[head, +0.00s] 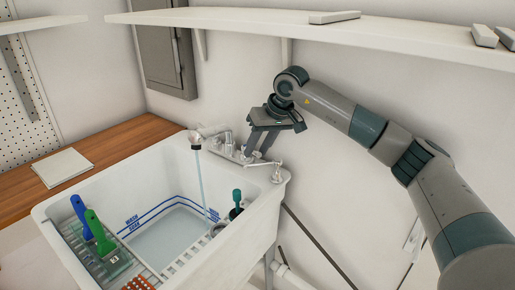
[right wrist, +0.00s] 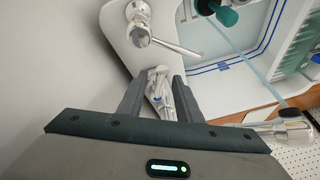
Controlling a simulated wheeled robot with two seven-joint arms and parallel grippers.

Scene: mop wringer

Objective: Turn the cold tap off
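My right gripper (head: 259,152) is pointed down over the back rim of the white sink (head: 70,262), above the tap fittings. In the right wrist view its fingers (right wrist: 158,80) are spread, with a chrome tap handle (right wrist: 160,90) between them. A small blue mark shows on it, suggesting the cold tap. Gaps show beside it; contact is unclear. A second chrome lever (right wrist: 172,46) lies beyond the fingertips, at the right end of the fittings in the head view (head: 265,164). A water stream (head: 201,180) runs from the spout (head: 198,137) into the basin. My left gripper is out of view.
Blue (head: 80,212) and green (head: 98,230) handled brushes stand at the sink's left. A teal-topped item (head: 237,197) stands in its right corner. A shelf (head: 400,30) spans the wall above my right arm. A wooden counter (head: 120,142) with a pale pad (head: 62,167) lies left.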

